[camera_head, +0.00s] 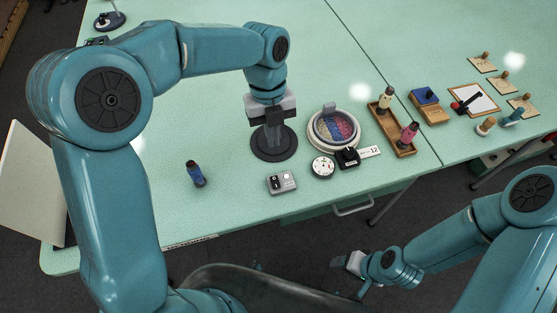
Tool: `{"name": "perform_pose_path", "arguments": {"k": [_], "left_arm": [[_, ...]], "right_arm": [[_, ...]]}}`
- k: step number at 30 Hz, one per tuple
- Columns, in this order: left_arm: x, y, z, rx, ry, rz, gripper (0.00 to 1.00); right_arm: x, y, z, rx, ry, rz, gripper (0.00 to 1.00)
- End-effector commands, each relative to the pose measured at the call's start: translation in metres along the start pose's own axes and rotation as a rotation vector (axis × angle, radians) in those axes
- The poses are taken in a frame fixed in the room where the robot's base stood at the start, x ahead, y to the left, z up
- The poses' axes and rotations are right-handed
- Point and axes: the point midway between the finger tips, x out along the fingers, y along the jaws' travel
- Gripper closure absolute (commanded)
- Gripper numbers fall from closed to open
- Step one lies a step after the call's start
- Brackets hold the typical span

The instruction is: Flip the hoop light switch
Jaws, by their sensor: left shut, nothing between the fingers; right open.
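A round hoop (313,138) with a pale rim and a blue, red and yellow patterned middle sits on the green table. A small grey box (288,186) with dark controls on top lies near the front edge. It looks like a switch box, but its switch position is too small to tell. My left gripper (273,150) is shut and empty, pointing down over a round black disc (263,154), behind the grey box and left of the hoop. Whether it touches the disc cannot be told. My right gripper (346,263) is open and low, in front of the table edge.
A white dial (322,167), a black block (347,157) and a card marked 12 (370,151) lie before the hoop. A blue-black bottle (196,175) stands to the left. A wooden tray (404,149) with spools is right. The left table area is mostly clear.

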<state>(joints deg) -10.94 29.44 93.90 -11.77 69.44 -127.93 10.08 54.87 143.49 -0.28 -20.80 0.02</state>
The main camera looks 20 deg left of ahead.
Motion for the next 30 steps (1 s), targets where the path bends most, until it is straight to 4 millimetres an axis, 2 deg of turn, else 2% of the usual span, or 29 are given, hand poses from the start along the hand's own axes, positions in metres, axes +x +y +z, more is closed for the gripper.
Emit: {"name": "perform_pose_path", "arguments": {"k": [13, 17, 20, 30], "left_arm": [[0.001, 0.003, -0.006, 0.000, 0.000, 0.000, 1.00], [0.010, 0.003, -0.006, 0.000, 0.002, 0.003, 1.00], [0.025, 0.003, -0.005, -0.001, 0.003, 0.004, 1.00], [0.097, 0.001, -0.003, -0.001, 0.004, 0.004, 1.00]], "right_arm": [[0.000, 0.000, 0.000, 0.000, 0.000, 0.000, 0.39], [0.000, 0.000, 0.000, 0.000, 0.000, 0.000, 0.39], [-0.001, 0.000, 0.000, 0.000, 0.000, 0.000, 0.39], [-0.006, -0.002, 0.000, 0.000, 0.000, 0.000, 0.39]]}}
